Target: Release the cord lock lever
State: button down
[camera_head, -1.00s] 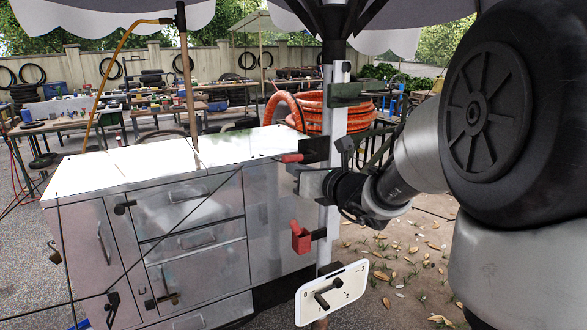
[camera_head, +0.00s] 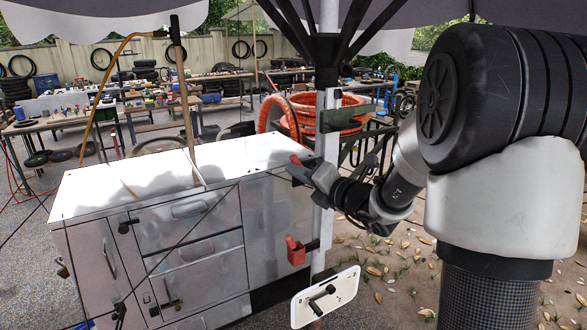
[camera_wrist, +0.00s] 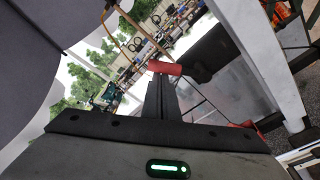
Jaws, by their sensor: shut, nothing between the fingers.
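A lever with a red grip (camera_head: 296,160) sits on the white pole (camera_head: 326,215) beside the cart, apparently the cord lock lever. Its red grip also shows in the wrist view (camera_wrist: 165,68), right at the tips of my fingers. My gripper (camera_head: 312,173) is shut with nothing between its fingers. It comes in from the right, just under and against or very near the red grip; I cannot tell whether they touch. In the wrist view my closed fingers (camera_wrist: 162,92) point at the grip. The lever's pivot is mostly hidden behind my gripper.
A red holder (camera_head: 295,250) and a white plate with a black handle (camera_head: 325,297) are lower on the pole. A green bracket (camera_head: 345,119) is above. The metal cart (camera_head: 195,225) stands left. Orange hose (camera_head: 318,112) hangs behind. Open ground lies right of the pole.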

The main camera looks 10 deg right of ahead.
jog(key=shift+w+d+r+p, duration=0.2)
jog(key=shift+d+r+p, duration=0.25)
jog(key=shift+d+r, duration=0.35)
jog(key=shift+d, duration=0.05)
dwell(0.3)
